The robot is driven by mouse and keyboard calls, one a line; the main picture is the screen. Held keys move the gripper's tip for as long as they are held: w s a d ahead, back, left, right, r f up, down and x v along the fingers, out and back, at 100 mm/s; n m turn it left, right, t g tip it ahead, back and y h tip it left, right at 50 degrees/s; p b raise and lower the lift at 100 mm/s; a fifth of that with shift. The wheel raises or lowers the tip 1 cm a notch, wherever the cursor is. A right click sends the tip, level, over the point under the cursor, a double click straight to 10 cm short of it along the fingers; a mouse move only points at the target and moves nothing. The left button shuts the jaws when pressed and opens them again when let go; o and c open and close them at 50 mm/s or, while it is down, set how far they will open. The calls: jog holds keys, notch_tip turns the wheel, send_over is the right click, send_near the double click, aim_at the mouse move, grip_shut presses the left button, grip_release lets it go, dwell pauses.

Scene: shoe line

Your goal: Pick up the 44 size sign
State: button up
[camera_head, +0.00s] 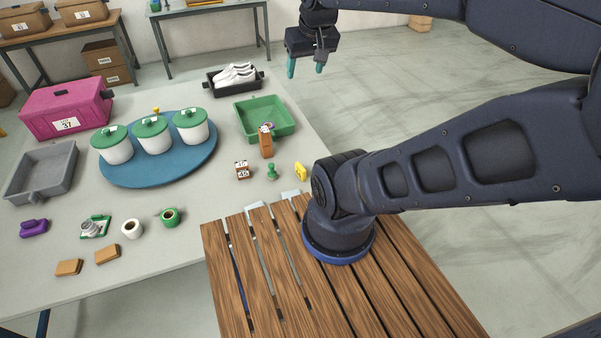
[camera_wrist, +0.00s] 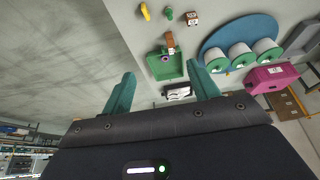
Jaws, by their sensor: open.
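A small brown block with white number labels (camera_head: 243,171) sits on the grey table; its digits look like 45 but are small. It also shows in the wrist view (camera_wrist: 192,19). A taller brown block (camera_head: 266,145) stands at the near edge of the green tray, with a white marked patch on top that I cannot read. I cannot tell for sure which piece is the 44 size sign. My gripper (camera_head: 305,69) is open and empty, raised beyond the table's right side, far from both blocks. Its two teal fingers show apart in the wrist view (camera_wrist: 163,70).
The green tray (camera_head: 282,122) lies near a black tray (camera_head: 218,87) with white shoes. A green stamp-like piece (camera_head: 271,173) and a yellow piece (camera_head: 301,171) are right of the small block. A blue round tray (camera_head: 203,160) holds three lidded pots. A wooden slatted surface (camera_head: 230,290) is in front.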

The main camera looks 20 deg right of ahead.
jog(key=o, duration=0.6)
jog(key=w+a+f+m+y, duration=0.2)
jog(key=w+a+f+m, duration=0.2)
jog(key=w+f, duration=0.65)
jog(key=w+a+f+m+y, duration=0.1)
jog(key=w+a+f+m, duration=0.25)
jog(key=w+f, duration=0.7)
jog(key=m+g+h, duration=0.4)
jog(key=m+h, duration=0.4)
jog(key=m, duration=0.1)
send_near(298, 167)
jog(key=x, duration=0.2)
jog(key=shift+x, duration=5.3)
